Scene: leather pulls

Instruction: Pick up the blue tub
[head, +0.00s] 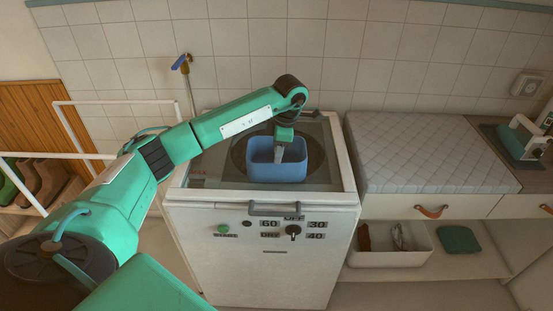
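The blue tub (277,173) is an open rectangular container standing upright on top of the white washing machine (262,258), over its round dark lid area. My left arm comes in from the left and bends down above the tub. My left gripper (280,153) points downward at the tub, with its grey fingers overlapping the tub's opening near the back wall. The fingers are small and partly hidden, so I cannot tell whether they are apart or touch the tub wall. My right gripper is not in view.
A quilted pad (425,150) covers the counter on the right, above drawers with leather pulls (432,212). A white tray (390,252) sits on the shelf below. A white rail frame (62,120) stands at left, and a tap (183,64) is on the wall behind.

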